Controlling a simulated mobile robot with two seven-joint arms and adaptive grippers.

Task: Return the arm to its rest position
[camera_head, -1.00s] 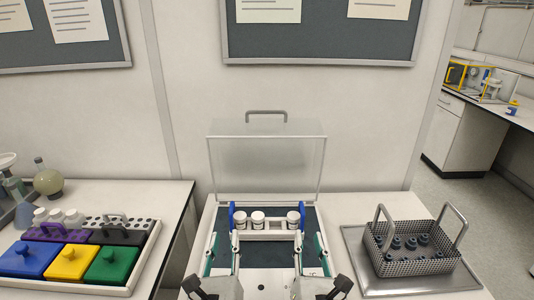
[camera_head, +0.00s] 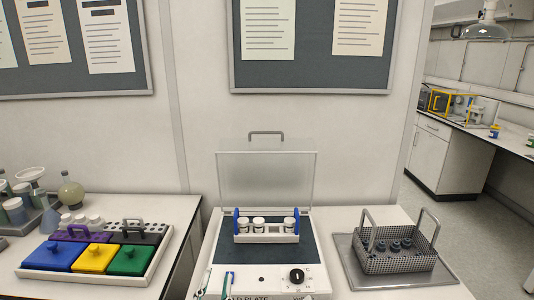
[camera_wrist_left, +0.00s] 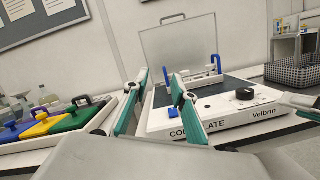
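A white rack (camera_head: 267,238) with blue ends and white-capped vials sits on the plate's dark top, clear of the gripper. The clear lid (camera_head: 267,180) stands raised behind it. Parts that look like my right gripper (camera_wrist_left: 303,104) show at the right of the left wrist view; its opening is unclear.
A tray with blue, yellow and green lidded boxes (camera_head: 93,260) is on the left bench, with flasks (camera_head: 72,190) behind. A mesh basket (camera_head: 400,261) stands on a metal tray at right. A wall rises behind the bench.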

